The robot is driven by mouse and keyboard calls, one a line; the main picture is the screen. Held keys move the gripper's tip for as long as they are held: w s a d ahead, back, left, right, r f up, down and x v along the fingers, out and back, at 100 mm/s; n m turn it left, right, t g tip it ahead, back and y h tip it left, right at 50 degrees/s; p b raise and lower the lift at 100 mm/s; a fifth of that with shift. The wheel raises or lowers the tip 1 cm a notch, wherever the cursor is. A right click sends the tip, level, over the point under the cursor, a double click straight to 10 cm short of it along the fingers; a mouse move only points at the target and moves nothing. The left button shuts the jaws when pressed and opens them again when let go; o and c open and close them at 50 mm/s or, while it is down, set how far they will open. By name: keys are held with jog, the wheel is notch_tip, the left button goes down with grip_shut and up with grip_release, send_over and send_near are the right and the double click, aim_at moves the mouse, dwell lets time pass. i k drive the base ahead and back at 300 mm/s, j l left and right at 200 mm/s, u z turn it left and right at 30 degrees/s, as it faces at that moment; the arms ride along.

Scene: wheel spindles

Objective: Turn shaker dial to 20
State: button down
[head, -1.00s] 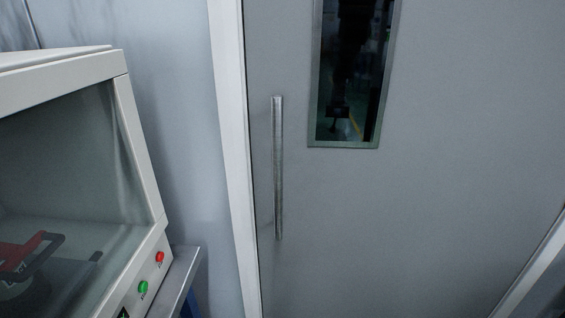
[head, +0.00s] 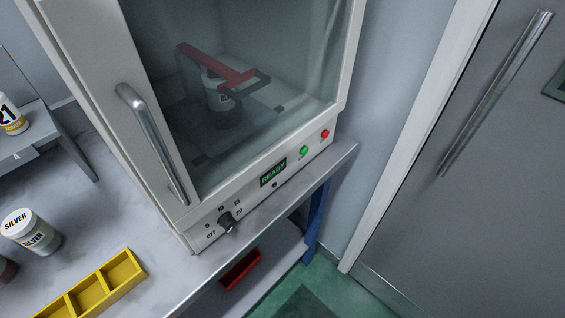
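The shaker (head: 182,205) is a pale cabinet with a glass door, standing on a grey bench. Its black dial (head: 227,222) is at the lower left of the front panel, with the marks OFF, 5, 10, 15 and 20 around it. The dial is too small to tell which mark it points to. A display (head: 273,172) on the panel reads READY. Behind the shut glass door, a can (head: 217,97) sits under a red clamp (head: 222,70). My gripper is not in view.
A green button (head: 304,151) and a red button (head: 325,134) are on the panel's right. A silver can (head: 32,232) and a yellow divided tray (head: 97,287) are on the bench at left. A red bin (head: 240,270) is below. A grey door (head: 480,190) is at right.

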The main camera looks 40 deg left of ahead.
aim_at(226, 221)
jog(key=u, duration=1.3)
